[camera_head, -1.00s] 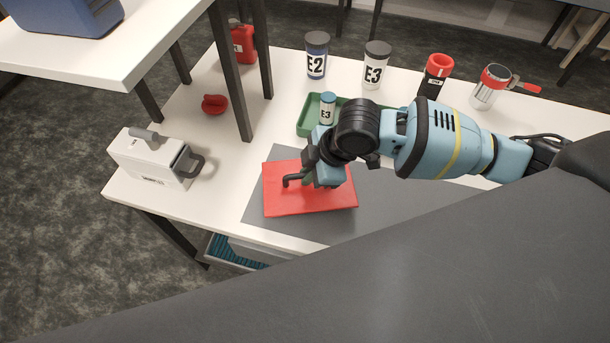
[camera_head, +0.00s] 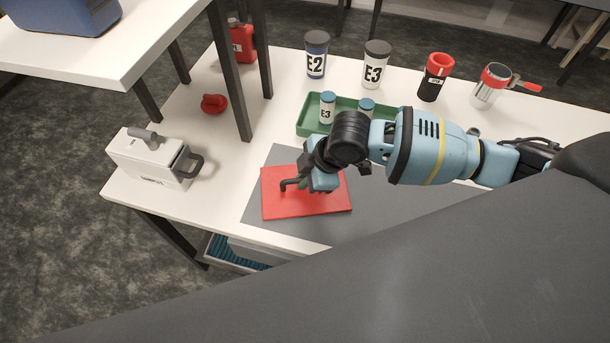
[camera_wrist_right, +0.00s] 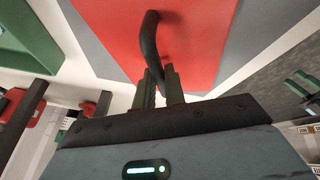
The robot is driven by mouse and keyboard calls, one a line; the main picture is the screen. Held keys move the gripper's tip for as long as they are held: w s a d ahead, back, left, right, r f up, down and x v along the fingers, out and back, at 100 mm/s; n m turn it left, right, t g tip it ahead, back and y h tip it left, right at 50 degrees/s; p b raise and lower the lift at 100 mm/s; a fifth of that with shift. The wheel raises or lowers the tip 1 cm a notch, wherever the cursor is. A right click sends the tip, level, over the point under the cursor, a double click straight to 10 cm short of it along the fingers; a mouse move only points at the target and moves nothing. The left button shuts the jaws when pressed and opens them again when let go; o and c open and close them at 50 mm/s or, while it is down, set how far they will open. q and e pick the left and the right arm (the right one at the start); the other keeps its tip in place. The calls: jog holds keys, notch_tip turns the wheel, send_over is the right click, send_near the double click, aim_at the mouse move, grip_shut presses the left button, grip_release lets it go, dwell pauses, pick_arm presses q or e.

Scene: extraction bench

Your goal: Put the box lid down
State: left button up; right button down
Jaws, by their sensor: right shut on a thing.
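The box lid (camera_head: 325,203) is a flat red plate with a dark bent handle (camera_head: 287,184). It is level, over the left part of the dark grey mat (camera_head: 395,212), low down; I cannot tell whether it touches the mat. My right gripper (camera_head: 302,183) is above the lid, shut on the handle. The right wrist view shows the gripper's fingers (camera_wrist_right: 160,85) closed at the handle (camera_wrist_right: 150,40), with the red lid (camera_wrist_right: 195,35) beyond. The gripper hides part of the lid. My left gripper is not in view.
A green tray (camera_head: 306,127) with small blue-capped vials stands behind the lid. Jars E2 (camera_head: 316,62) and E3 (camera_head: 376,72), a black-and-red container (camera_head: 435,80) and a steel cup (camera_head: 487,90) stand farther back. A white case (camera_head: 145,165) is at left.

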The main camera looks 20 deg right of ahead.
jog(key=c, duration=1.5)
grip_release()
jog(key=shift+r, duration=0.1)
